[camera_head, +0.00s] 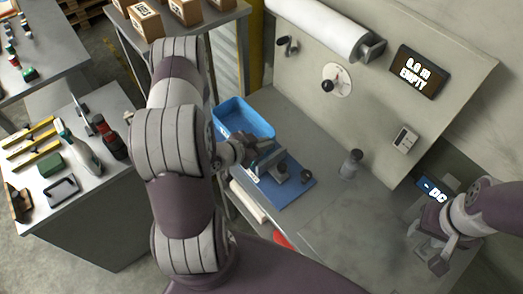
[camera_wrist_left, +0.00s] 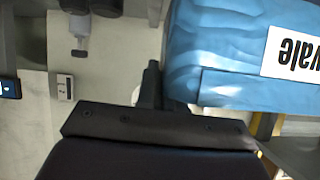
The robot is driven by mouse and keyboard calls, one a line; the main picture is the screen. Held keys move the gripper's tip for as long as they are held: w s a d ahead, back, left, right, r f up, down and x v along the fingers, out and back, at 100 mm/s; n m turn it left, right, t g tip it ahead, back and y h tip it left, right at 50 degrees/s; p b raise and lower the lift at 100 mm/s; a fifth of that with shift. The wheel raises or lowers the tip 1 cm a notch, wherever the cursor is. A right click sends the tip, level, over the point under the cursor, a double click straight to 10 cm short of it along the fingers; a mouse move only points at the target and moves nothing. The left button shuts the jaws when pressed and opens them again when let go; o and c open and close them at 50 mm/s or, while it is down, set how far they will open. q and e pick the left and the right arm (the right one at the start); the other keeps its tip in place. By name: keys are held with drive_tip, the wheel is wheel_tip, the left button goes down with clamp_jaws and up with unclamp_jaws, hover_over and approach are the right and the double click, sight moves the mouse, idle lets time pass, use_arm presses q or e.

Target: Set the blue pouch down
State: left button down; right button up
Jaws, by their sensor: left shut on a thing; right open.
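The blue pouch (camera_wrist_left: 225,60) fills the upper right of the left wrist view, with a creased side and a white label (camera_wrist_left: 293,42) bearing dark letters. My left gripper (camera_head: 264,158) is shut on it; a dark finger (camera_wrist_left: 151,86) shows at the pouch's edge. In the head view the hand is beside a blue open bin (camera_head: 240,119) and over the rear of a blue board (camera_head: 293,195). There the pouch is largely hidden by the arm and hand. My right gripper (camera_head: 430,250) is open and empty above the bench at the lower right.
A small post (camera_head: 351,163) stands there. A side table (camera_head: 90,220) holds tools.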

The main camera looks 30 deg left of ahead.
use_arm(q)
drive_tip(key=w+f, duration=0.1)
drive_tip(key=w+a+f, duration=0.1)
drive_tip(key=shift+w+b, duration=0.3)
drive_tip(key=shift+w, duration=0.1)
wheel_tip(320, 180, down, 4)
drive_tip(key=b, duration=0.3)
drive_tip(key=shift+s+d+b, duration=0.1)
drive_tip(key=shift+b, duration=0.3)
drive_tip(key=shift+s+r+p, duration=0.1)
drive_tip(key=shift+r+p, duration=0.2)
drive_tip(key=shift+f, duration=0.25)
drive_tip(key=c, duration=1.6)
unclamp_jaws()
drive_tip(key=shift+r, duration=0.1)
drive_tip(key=shift+o, duration=0.2)
use_arm(e)
drive_tip(key=f, duration=0.3)
drive_tip(key=w+f, duration=0.1)
drive_tip(key=f, duration=0.1)
drive_tip(key=shift+d+f, duration=0.1)
drive_tip(key=shift+d, duration=0.2)
